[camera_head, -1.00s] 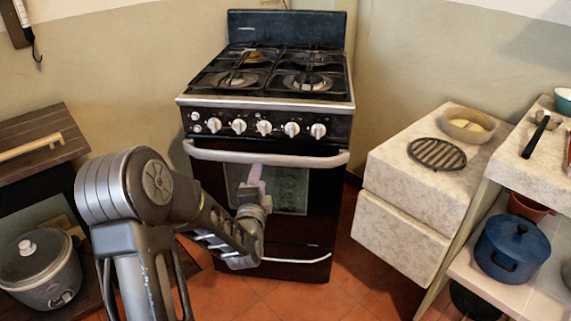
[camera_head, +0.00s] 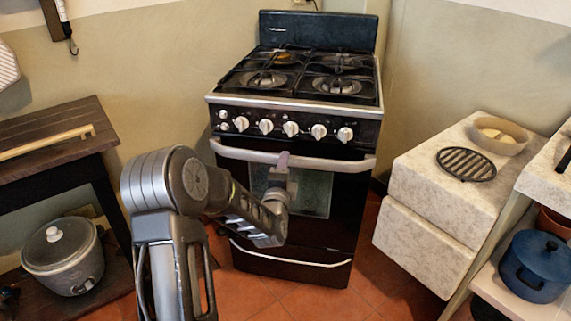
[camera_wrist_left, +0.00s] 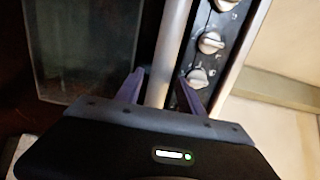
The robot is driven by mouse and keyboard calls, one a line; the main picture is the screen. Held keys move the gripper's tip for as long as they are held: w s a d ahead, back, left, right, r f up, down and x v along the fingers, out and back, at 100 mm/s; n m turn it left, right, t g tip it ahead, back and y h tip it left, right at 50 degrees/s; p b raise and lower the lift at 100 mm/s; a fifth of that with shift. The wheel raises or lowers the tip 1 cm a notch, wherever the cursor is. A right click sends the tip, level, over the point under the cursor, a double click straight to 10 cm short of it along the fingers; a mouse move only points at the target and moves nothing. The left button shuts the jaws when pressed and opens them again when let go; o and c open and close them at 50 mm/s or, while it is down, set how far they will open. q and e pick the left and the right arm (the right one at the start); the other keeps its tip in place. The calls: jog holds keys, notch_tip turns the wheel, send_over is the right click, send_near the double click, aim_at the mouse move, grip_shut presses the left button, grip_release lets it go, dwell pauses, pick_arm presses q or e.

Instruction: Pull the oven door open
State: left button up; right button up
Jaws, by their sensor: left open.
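The black oven (camera_head: 300,130) stands against the wall with its door (camera_head: 345,205) shut, as far as I can see. The silver door handle (camera_head: 235,153) runs across the top of the door, below the knobs. My left gripper (camera_head: 281,160) is at the handle near its middle. In the left wrist view the handle bar (camera_wrist_left: 168,60) runs between the two purple fingers (camera_wrist_left: 160,90), which are open with a gap on each side. My left forearm hides part of the door. My right gripper is not in view.
A stone-like block cabinet (camera_head: 440,185) with a black grate (camera_head: 466,164) stands to the right of the oven. A dark wooden table (camera_head: 65,150) and a rice cooker (camera_head: 63,256) are at left. Tiled floor (camera_head: 285,298) lies before the oven.

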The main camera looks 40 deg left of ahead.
pick_arm(q)
jog(key=shift+x, duration=1.05)
jog(key=shift+c, duration=0.3)
grip_shut()
dwell(0.3)
